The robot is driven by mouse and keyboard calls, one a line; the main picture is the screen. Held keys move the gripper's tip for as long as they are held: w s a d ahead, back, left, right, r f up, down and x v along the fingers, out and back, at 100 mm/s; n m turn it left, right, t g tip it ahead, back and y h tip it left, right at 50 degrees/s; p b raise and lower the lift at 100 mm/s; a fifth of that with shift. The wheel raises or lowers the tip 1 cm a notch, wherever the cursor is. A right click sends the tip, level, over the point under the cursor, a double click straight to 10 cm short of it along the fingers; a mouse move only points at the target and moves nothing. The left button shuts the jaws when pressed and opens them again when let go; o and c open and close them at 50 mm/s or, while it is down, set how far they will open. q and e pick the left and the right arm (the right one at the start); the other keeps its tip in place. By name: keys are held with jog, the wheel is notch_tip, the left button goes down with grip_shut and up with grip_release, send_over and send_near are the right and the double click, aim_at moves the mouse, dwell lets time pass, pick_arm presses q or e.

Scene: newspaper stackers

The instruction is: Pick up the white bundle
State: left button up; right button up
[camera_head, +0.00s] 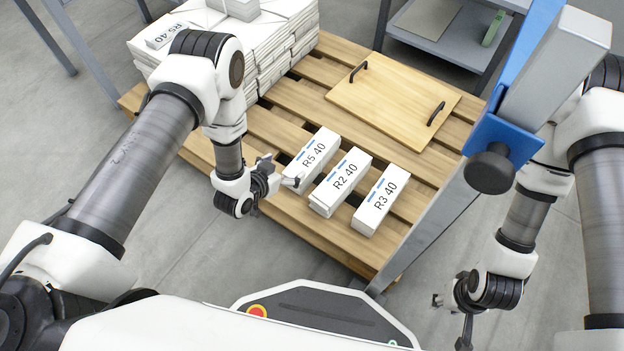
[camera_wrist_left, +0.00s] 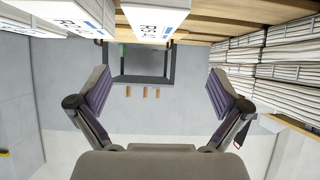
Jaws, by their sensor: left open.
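Three white bundles lie in a row on the wooden pallet: R5 40 (camera_head: 312,157) at the left, R2 40 (camera_head: 341,183) in the middle and R3 40 (camera_head: 381,201) at the right. My left gripper (camera_head: 283,172) is open and empty, close beside the near left end of the R5 40 bundle. In the left wrist view, the R5 bundle (camera_wrist_left: 155,18) is at the top, above and beyond the open fingers, with nothing between them. Part of the R2 bundle (camera_wrist_left: 80,14) shows to its left. My right gripper (camera_head: 448,318) is open and empty, low at the right, away from the bundles.
Tall stacks of white bundles (camera_head: 285,45) stand at the pallet's far left. A wooden board with two black handles (camera_head: 393,92) lies behind the row. A grey post with blue parts (camera_head: 430,225) rises at the right. A grey shelf (camera_head: 425,45) stands behind.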

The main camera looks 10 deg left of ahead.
pick_arm(q)
jog(key=t+h+b, duration=0.1)
jog(key=b, duration=0.2)
send_near(311, 155)
jog(key=shift+w+a+f+m, duration=0.15)
jog(key=shift+w+f, duration=0.1)
jog(key=shift+f, duration=0.2)
jog(key=shift+w+d+f+m, duration=0.1)
jog(key=shift+w+f+m, duration=0.1)
jog(key=shift+f, duration=0.3)
jog(key=shift+w, duration=0.35)
jog(key=shift+t, duration=0.3)
jog(key=b+x, duration=0.1)
jog(key=x, duration=0.1)
jog(key=b+x, duration=0.2)
jog(key=x, duration=0.1)
jog(key=b+x, duration=0.2)
jog(key=shift+d, duration=0.45)
jog(key=shift+w+r, duration=0.15)
jog(key=shift+r, duration=0.1)
jog(key=c, duration=1.9)
pick_arm(e)
notch_tip(311, 155, down, 11)
jog(key=shift+r, duration=0.2)
